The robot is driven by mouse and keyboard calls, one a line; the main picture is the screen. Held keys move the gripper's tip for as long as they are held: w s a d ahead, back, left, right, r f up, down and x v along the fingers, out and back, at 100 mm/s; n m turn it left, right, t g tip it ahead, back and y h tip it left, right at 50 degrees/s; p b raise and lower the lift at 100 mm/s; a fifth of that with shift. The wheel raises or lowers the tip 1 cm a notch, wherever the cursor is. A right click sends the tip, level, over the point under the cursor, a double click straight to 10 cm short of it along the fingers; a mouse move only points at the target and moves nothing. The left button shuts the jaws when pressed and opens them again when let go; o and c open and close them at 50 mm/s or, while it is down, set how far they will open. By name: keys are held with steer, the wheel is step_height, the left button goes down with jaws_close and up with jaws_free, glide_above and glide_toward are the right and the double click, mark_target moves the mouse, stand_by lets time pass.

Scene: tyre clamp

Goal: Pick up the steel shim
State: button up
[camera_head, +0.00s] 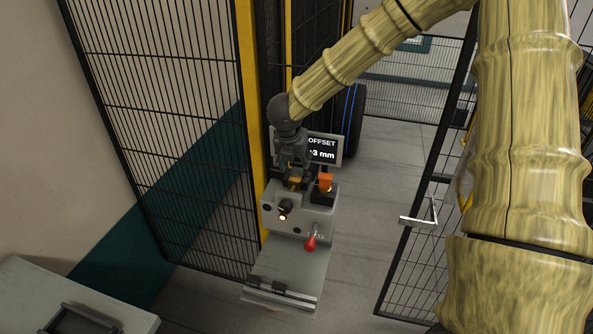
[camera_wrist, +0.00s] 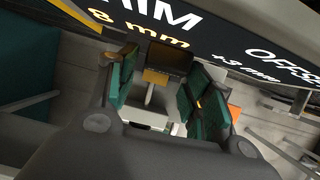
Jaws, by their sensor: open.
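My gripper (camera_head: 293,168) points down over the top of a grey control station, in front of a small display. In the wrist view its two green-padded fingers (camera_wrist: 164,88) stand apart. Between them, seemingly beyond the fingertips, shows a dark block with an amber band (camera_wrist: 165,76). An amber piece also shows below my gripper in the head view (camera_head: 294,183). I cannot tell whether either is the steel shim, and no plain steel plate is clearly seen. Contact with the fingers cannot be made out.
The display (camera_head: 323,149) reads "OFFSET" and "+3 mm"; the wrist view also shows "8 mm". An orange block (camera_head: 325,182) stands right of my gripper. The station (camera_head: 300,212) carries a red-knobbed lever (camera_head: 311,242).

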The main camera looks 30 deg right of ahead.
mark_target(297, 165)
steer(key=b+x, duration=0.1)
steer(key=x, duration=0.2)
steer(key=shift+d, duration=0.15)
steer(key=shift+s+r, duration=0.1)
steer(key=shift+r, duration=0.05)
steer(key=c, duration=0.9)
steer(key=shift+s+a, duration=0.1)
steer(key=shift+a, duration=0.15)
